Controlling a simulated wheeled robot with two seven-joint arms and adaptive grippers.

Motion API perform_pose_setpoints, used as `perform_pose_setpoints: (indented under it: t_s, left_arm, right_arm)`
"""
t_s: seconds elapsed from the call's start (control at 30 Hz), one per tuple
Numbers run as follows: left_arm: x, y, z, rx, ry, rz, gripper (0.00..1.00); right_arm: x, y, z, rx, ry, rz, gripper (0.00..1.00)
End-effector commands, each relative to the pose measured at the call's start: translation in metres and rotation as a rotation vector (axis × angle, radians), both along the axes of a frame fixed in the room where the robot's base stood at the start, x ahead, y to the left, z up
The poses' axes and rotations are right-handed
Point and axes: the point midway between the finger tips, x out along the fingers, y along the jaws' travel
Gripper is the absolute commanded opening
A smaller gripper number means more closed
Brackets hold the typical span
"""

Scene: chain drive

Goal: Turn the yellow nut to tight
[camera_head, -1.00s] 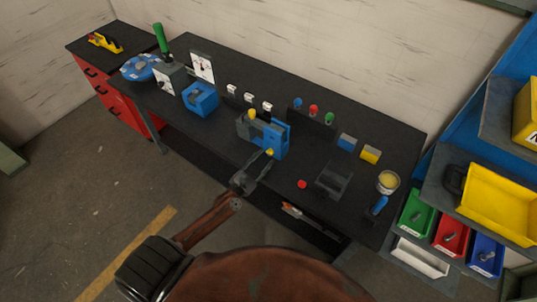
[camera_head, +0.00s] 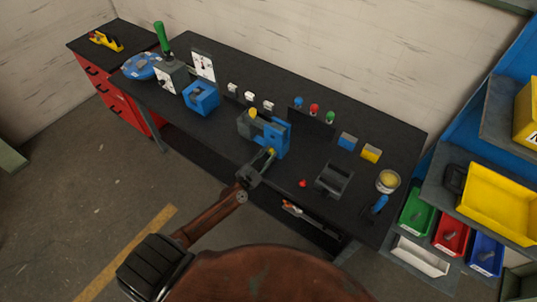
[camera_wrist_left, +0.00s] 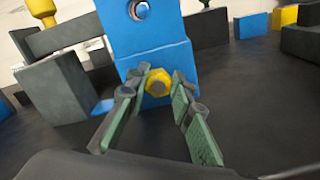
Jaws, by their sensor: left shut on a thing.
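The yellow nut (camera_wrist_left: 158,84) sits low on the front face of the blue block (camera_wrist_left: 145,50) in the left wrist view. In the head view the nut (camera_head: 270,151) is a small yellow spot at the gripper tip, and the blue block (camera_head: 275,136) stands on the bench. My left gripper (camera_wrist_left: 160,88) has one finger on each side of the nut and is shut on it. In the head view the left gripper (camera_head: 265,160) reaches up to the block from the front. My right gripper is not in view.
A grey block with a yellow-topped part (camera_head: 251,118) adjoins the blue block on the left. A blue box (camera_head: 200,98) stands further left. A dark holder (camera_head: 334,179) and a small red piece (camera_head: 303,183) lie to the right. The black bench (camera_head: 215,135) is clear between them.

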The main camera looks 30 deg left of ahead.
Motion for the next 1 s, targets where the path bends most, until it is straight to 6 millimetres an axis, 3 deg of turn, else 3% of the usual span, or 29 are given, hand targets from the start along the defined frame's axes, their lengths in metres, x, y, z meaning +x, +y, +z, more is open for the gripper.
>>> perform_pose_setpoints:
  t_s: [0.17, 0.53, 1.0]
  left_arm:
    - [-0.0002, -0.0001, -0.0002, 0.000, 0.000, -0.001, 0.00]
    - [-0.0004, -0.0011, -0.0005, 0.057, -0.004, -0.001, 0.00]
    - [-0.0006, -0.0029, -0.0027, 0.431, -0.032, 0.000, 0.00]
  right_arm:
    - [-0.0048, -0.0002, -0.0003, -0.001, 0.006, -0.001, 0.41]
    - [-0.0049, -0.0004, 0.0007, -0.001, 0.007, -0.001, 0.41]
    - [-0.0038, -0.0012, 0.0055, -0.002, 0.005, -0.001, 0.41]
